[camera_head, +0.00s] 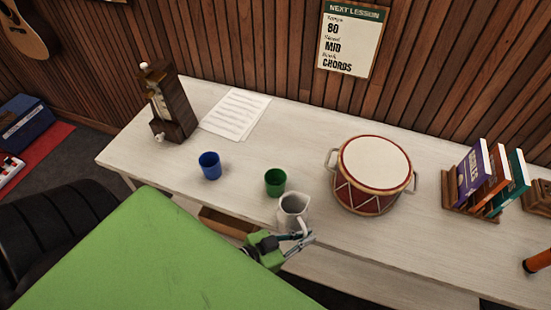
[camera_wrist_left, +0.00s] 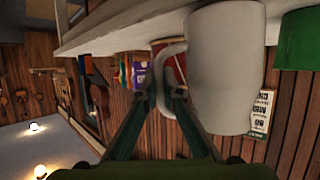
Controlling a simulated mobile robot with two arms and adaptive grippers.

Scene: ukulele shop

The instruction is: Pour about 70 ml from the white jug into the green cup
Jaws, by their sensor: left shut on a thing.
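The white jug (camera_head: 293,212) is near the front edge of the pale table, and its large white body also fills the right half of the left wrist view (camera_wrist_left: 227,70). My left gripper (camera_head: 304,240) is shut on the jug's handle. The jug looks about upright; I cannot tell whether its base touches the table. The green cup (camera_head: 275,182) stands on the table just behind and left of the jug, apart from it. It also shows at the right edge of the wrist view (camera_wrist_left: 298,40). My right gripper is not in view.
A blue cup (camera_head: 210,166) stands left of the green cup. A red drum (camera_head: 368,193) stands close right of the jug. A metronome (camera_head: 168,102), sheet music (camera_head: 236,113) and a book rack (camera_head: 470,209) are farther off. An open drawer (camera_head: 228,223) is below the front edge.

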